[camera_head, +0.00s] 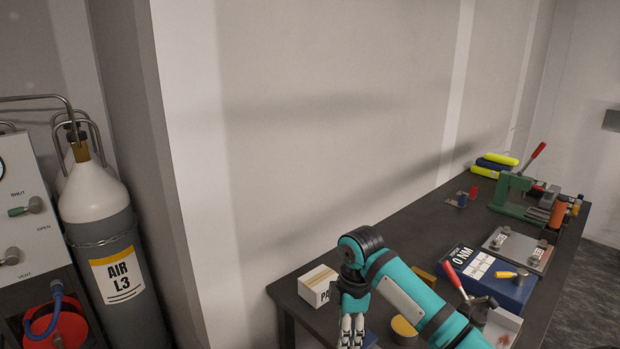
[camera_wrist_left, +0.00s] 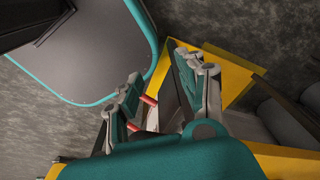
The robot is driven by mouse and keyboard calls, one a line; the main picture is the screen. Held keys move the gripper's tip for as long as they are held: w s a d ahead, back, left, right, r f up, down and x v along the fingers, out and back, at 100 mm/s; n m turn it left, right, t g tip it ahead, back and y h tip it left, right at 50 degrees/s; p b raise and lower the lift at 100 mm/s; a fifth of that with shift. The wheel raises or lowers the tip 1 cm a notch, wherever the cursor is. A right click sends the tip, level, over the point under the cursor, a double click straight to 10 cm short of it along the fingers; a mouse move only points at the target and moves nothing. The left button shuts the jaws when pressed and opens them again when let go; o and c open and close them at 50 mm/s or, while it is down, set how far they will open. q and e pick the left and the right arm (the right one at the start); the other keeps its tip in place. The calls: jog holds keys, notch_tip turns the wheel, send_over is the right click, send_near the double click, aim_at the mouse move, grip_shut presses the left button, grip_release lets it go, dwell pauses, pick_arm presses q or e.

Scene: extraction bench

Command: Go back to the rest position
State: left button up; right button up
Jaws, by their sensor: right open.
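My right gripper (camera_head: 351,331) hangs pointing down at the bottom edge of the head view, open, with its tips close to the frame's edge. My teal right arm (camera_head: 408,292) comes in from the lower right, over the near end of the dark bench (camera_head: 400,243). My left gripper (camera_wrist_left: 163,92) shows only in the left wrist view. Its two fingers stand apart and nothing is clearly held between them. A red-tipped thing (camera_wrist_left: 149,100) shows behind the fingers.
A white box (camera_head: 317,287) stands beside the right gripper. A blue box (camera_head: 490,282) and a green press (camera_head: 520,194) stand farther along the bench. A gas cylinder (camera_head: 108,245) and valve panel (camera_head: 25,222) are at left. Yellow structure (camera_wrist_left: 232,76) lies below the left gripper.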

jog(key=s+a+f+m+t+y, duration=0.15)
jog(key=s+f+m, duration=0.55)
jog(key=s+f, duration=0.8)
jog(key=s+d+r+m+t+h, duration=0.1)
jog(key=s+d+r+m, duration=0.1)
jog(key=s+d+m, duration=0.45)
jog(key=s+d+r+m+t+h, duration=0.1)
jog(key=s+d+m, duration=0.2)
jog(key=s+d, duration=0.65)
jog(key=s+a+f+g+b, duration=0.1)
jog(key=s+a+f, duration=0.1)
jog(key=f, duration=1.2)
jog(key=s+a+f+b, duration=0.1)
jog(key=s+f+b, duration=0.1)
jog(key=f, duration=1.3)
jog(key=s+d+f+g+b, duration=0.1)
jog(key=s+d+f+b, duration=0.1)
jog(key=s+f, duration=1.4)
notch_tip(320, 180, down, 2)
jog(key=shift+s+d+f, duration=0.15)
jog(key=shift+s+d, duration=0.1)
jog(key=shift+d, duration=0.2)
jog(key=shift+g, duration=0.25)
